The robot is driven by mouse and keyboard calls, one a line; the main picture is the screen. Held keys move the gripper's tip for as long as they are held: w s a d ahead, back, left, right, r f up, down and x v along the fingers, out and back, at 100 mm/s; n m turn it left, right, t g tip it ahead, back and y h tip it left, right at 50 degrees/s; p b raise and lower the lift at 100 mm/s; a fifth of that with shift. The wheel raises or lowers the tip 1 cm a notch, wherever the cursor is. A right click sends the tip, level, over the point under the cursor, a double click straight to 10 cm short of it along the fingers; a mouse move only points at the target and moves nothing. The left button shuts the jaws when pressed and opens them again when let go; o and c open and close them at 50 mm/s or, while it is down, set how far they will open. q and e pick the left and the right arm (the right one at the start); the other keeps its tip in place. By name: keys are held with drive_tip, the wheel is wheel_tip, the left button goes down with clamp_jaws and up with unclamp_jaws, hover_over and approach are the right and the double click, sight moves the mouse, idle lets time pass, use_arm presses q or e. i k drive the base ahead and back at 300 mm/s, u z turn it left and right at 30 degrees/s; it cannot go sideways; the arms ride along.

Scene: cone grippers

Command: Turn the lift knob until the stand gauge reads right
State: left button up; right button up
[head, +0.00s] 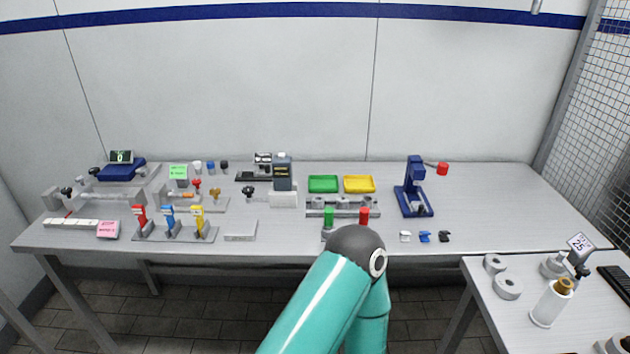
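I cannot tell for sure which part is the lift knob. A small stand (555,265) on the right side table has a dark knob (582,271) beside it and a tilted card (580,244) that appears to read 25. On the main table's left, a blue device (122,172) carries a dark display (121,157) with a green 0, and dark knobs (94,171) sit near it. A black-knobbed piece (249,192) stands farther right. No gauge pointer is readable. Neither gripper shows; one teal arm of mine rises from the bottom centre.
The main table (490,210) holds red, blue and yellow levers (169,216), a green tray (323,184), a yellow tray (360,184) and a blue press (414,190). Its right end is clear. A white bottle (549,307) and grey rings (508,287) stand on the side table.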

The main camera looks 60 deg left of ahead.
sight(247, 190)
drive_tip(key=u, duration=0.8)
drive_tip(key=i, duration=0.1)
drive_tip(key=z, duration=1.4)
drive_tip(key=k, duration=1.8)
drive_tip(key=u, duration=1.3)
drive_tip(key=i, duration=1.35)
drive_tip(key=u, duration=0.15)
